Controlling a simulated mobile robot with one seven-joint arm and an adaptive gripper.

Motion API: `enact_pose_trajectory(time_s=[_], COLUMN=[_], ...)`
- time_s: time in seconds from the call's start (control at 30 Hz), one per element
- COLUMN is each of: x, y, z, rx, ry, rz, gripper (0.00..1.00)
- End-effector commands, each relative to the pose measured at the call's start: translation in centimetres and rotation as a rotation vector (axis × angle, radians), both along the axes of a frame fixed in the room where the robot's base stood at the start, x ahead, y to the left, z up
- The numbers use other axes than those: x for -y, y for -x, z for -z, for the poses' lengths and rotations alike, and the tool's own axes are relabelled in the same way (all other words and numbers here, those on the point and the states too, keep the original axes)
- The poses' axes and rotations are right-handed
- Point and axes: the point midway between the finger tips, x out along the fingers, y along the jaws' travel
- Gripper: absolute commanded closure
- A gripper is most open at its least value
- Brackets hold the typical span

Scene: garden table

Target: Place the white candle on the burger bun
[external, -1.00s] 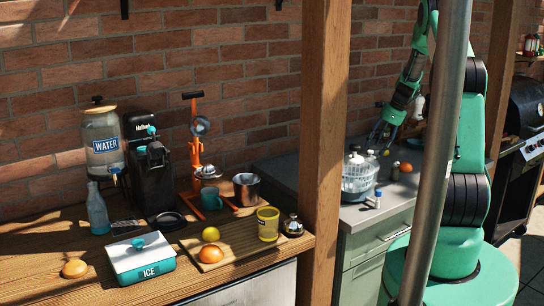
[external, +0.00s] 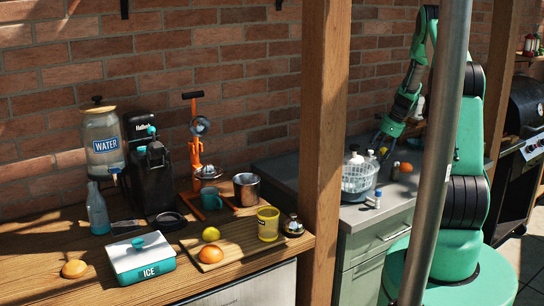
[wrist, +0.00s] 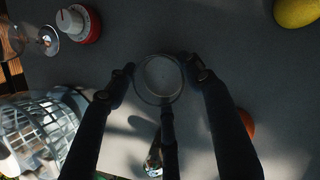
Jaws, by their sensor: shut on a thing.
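In the wrist view, a round pale candle with a clear, glass-like rim (wrist: 160,76) sits between my fingertips, seen from above. My gripper (wrist: 161,83) is shut on it, with fingers at both sides and one at the near side. In the external view my gripper (external: 381,147) is low over the grey counter behind the basket; the candle is too small to make out there.
The grey counter (wrist: 225,45) holds a red-and-white timer (wrist: 78,23), a yellow fruit (wrist: 297,11) and a pale basket (wrist: 40,135). A wooden post (external: 324,150) stands between the counters. An ice box (external: 142,258) and cutting board (external: 235,241) stand right of the bun.

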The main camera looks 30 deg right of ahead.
Motion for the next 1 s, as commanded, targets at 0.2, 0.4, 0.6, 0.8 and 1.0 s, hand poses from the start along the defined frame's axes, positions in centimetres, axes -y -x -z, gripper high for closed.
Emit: enact_pose_trajectory(time_s=[0.2,0.4,0.6,0.8,1.0], x=[0.0,0.0,0.0,0.4,1.2], y=[0.0,0.0,0.0,0.5,1.4], z=[0.1,0.1,-0.3,-1.9,-4.7], rx=[0.000,0.000,0.000,0.001,0.001], ry=[0.000,0.000,0.000,0.000,0.001], rz=[0.000,0.000,0.000,0.000,0.001], gripper=[0.29,0.29,0.29,0.29,0.29])
